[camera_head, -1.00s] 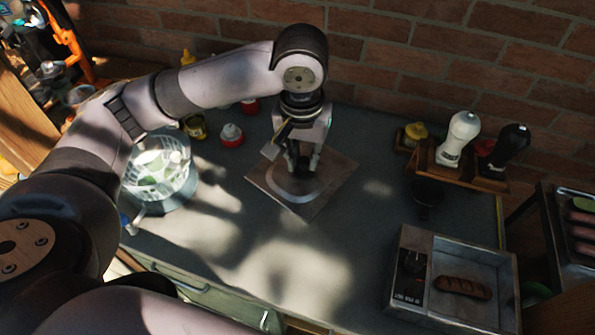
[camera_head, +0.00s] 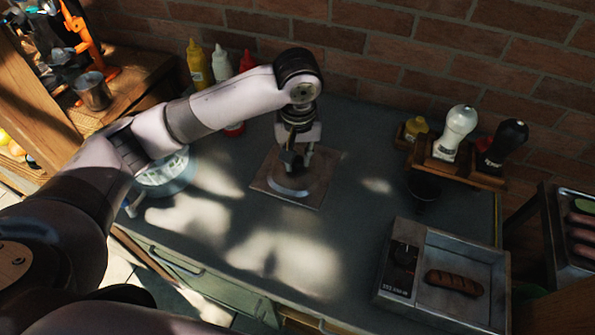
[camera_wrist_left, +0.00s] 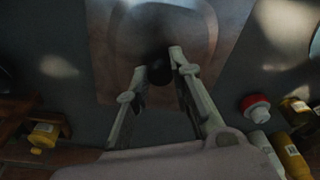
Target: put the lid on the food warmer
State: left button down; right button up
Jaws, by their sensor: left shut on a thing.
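The food warmer (camera_head: 425,243) stands at the right of the counter in the head view, open on top, with a dark control panel at its left and a brown sausage-like item inside. A flat square metal-and-brown plate, which looks like the lid (camera_head: 315,195), is at the counter's middle, left of the warmer. My left gripper (camera_head: 295,167) points down over it, shut on its dark knob (camera_wrist_left: 158,70). The lid also fills the upper middle of the left wrist view (camera_wrist_left: 105,45). I cannot tell whether it touches the counter. My right gripper is not in view.
A black cup (camera_head: 424,190) stands between lid and warmer. A wooden rack with white (camera_head: 458,130) and black shakers is behind it. Sauce bottles (camera_head: 196,65) stand at the back left, partly behind my arm. The front middle of the counter (camera_head: 270,250) is clear.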

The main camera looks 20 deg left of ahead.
aim_at(298, 168)
pick_arm(q)
jog(key=shift+f, duration=3.05)
jog(key=c, duration=1.4)
grip_release()
jog(key=shift+f, duration=0.15)
